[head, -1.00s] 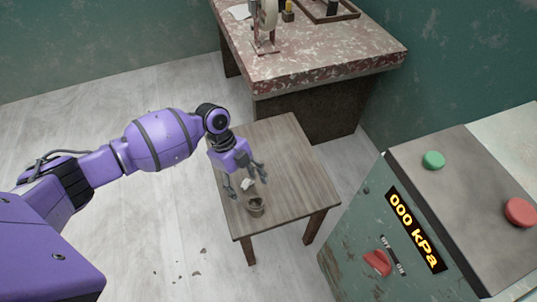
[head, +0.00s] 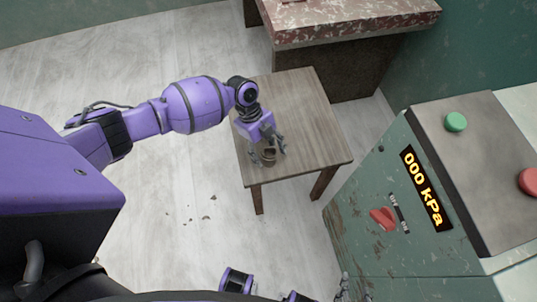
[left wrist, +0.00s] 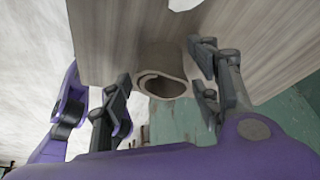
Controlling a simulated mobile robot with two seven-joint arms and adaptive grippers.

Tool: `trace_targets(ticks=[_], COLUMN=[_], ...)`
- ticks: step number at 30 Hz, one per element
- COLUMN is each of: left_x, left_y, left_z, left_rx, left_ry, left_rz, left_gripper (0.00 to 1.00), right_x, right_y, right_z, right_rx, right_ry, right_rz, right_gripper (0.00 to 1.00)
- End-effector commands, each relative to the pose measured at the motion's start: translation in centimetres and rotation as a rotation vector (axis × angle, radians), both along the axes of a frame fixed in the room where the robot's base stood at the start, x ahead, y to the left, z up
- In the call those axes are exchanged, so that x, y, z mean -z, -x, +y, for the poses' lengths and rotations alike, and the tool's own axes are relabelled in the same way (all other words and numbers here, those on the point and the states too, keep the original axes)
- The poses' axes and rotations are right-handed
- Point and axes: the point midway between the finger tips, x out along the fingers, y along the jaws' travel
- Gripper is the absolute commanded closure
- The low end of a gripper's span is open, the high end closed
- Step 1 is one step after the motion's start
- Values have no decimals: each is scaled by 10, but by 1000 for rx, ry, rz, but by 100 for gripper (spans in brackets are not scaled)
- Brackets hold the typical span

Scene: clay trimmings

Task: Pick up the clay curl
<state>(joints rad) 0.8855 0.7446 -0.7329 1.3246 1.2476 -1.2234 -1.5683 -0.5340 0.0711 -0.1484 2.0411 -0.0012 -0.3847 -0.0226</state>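The clay curl (head: 269,158) is a small grey-brown rolled strip, open at its end, on the wooden table (head: 290,98) near its front left edge. In the left wrist view the curl (left wrist: 163,60) shows its overlapping spiral edge. My left gripper (head: 269,150) is open, with its fingers on either side of the curl. A gap shows on each side in the wrist view, and I see no firm contact. My right gripper (head: 344,288) shows only in part at the bottom of the head view; its finger state is unclear.
A green cabinet (head: 375,190) with a pressure display, red lever and buttons stands to the right. A stone-topped bench (head: 350,20) stands behind the table. Small dark scraps (head: 206,219) lie on the pale floor. A white piece (left wrist: 185,4) shows at the wrist view's top edge.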

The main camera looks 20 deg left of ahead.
Motion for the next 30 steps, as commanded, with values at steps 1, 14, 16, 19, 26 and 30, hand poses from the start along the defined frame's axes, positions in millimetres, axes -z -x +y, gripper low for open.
trace_targets(ticks=[1,14,16,19,26,30], left_x=[0,0,-2,-7,-41,-75], left_y=[0,0,0,-1,8,35], left_z=[0,0,0,0,1,0], left_rx=[0,0,0,0,2,5], left_ry=[0,0,0,0,0,0], left_rz=[0,0,0,-1,-2,-5], left_gripper=[55,85,85,85,85,85], right_x=[1,2,1,0,-8,-16], right_y=[2,8,7,3,-6,-10], right_z=[-1,-2,-2,-1,0,0], right_rx=[1,3,3,1,0,1], right_ry=[1,2,2,2,-1,-2], right_rz=[4,13,11,6,-12,-22], right_gripper=[60,60,60,60,60,60])
